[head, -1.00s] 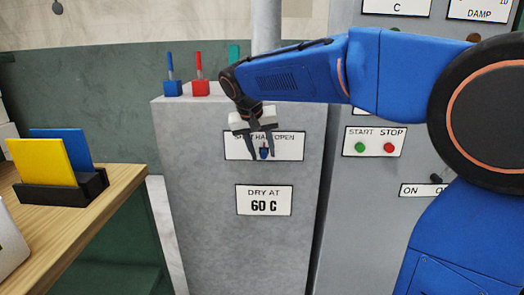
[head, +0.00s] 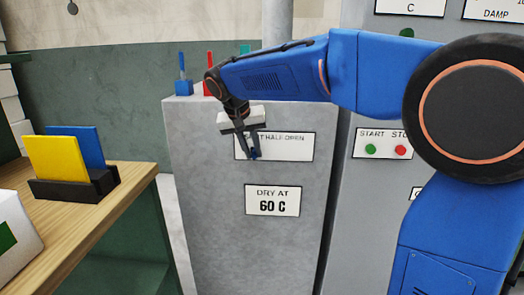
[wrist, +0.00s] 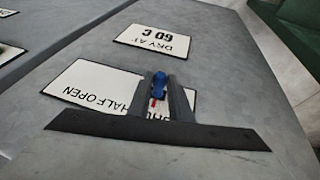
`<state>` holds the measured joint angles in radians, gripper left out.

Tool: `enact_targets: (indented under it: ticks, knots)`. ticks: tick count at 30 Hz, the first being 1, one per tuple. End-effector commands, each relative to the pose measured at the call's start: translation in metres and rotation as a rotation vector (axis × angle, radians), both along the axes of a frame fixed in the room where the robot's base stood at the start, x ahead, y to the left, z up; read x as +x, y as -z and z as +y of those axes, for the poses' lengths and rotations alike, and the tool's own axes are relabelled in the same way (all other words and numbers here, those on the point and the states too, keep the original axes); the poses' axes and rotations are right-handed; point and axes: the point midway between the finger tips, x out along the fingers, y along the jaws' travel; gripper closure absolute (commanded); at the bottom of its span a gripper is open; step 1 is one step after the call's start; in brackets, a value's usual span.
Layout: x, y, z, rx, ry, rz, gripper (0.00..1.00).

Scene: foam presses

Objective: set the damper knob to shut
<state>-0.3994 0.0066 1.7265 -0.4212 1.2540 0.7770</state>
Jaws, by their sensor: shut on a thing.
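The damper knob (head: 254,155) is small and blue, low on the white SHUT / HALF / OPEN label (head: 296,150) of the grey cabinet. My gripper (head: 252,152) is shut on it, coming from above. In the wrist view the knob (wrist: 158,84) sits between my two fingers, and the label (wrist: 84,86) appears upside down. A red mark (wrist: 153,102) shows between the fingers, in line with the partly covered word SHUT. HALF and OPEN read clear to the side. My fingers hide part of the knob and label.
A DRY AT 60 C plate (head: 272,200) is just below the label. Blue (head: 183,87) and red upright handles stand on the cabinet top. START and STOP buttons (head: 385,150) are on the right panel. A wooden table (head: 105,205) with a card holder stands at left.

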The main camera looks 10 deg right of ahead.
Motion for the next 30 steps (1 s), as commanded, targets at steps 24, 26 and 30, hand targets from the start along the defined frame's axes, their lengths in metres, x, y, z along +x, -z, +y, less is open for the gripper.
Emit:
enact_targets:
  ticks: [24, 26, 30]
  knots:
    - [-0.004, -0.017, 0.007, 0.004, -0.003, -0.006, 0.63]
    - [-0.007, -0.026, 0.010, 0.004, -0.004, -0.005, 0.63]
    - [-0.016, -0.051, 0.018, 0.004, -0.004, -0.007, 0.63]
